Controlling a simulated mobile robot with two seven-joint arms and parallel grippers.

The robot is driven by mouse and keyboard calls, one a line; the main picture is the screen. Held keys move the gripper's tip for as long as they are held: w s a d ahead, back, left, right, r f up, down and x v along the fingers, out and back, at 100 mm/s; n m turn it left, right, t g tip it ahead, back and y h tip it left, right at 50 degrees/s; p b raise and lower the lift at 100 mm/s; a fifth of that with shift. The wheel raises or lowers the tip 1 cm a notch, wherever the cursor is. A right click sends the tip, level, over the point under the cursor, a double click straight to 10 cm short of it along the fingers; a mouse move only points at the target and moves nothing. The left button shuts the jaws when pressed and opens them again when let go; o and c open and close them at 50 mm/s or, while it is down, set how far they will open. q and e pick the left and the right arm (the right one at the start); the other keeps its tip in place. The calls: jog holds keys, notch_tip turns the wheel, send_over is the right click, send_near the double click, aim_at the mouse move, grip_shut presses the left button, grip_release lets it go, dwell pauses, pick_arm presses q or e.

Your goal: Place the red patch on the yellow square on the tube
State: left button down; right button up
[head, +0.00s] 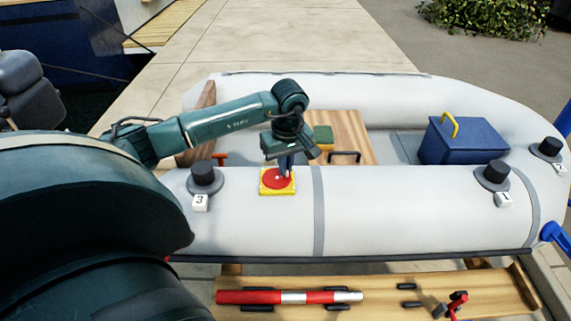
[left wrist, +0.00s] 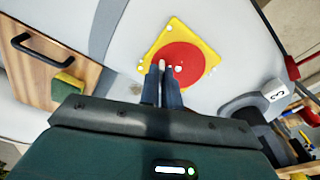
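The red patch (head: 276,179) lies over the yellow square (head: 264,190) on the pale grey tube (head: 400,205). The square's yellow border shows around it, and it looks flat there. In the left wrist view the round patch (left wrist: 195,61) has a small white dot near its middle. My left gripper (head: 285,175) points down at the patch. Its fingers (left wrist: 162,72) are close together, with a small pale piece between the tips that seems to belong to the patch. The fingers hide part of the patch's near edge. My right gripper is not in view.
Black valves with number tags stand on the tube, one marked 3 (head: 204,180) and one marked 1 (head: 495,176). A blue box (head: 462,142) and a green-yellow sponge (head: 323,135) are inside the boat. A red-and-white cylinder (head: 260,297) lies on the front wooden bench (head: 390,310).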

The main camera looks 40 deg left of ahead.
pick_arm(q)
jog(key=c, duration=1.6)
grip_release()
jog(key=shift+r, duration=0.1)
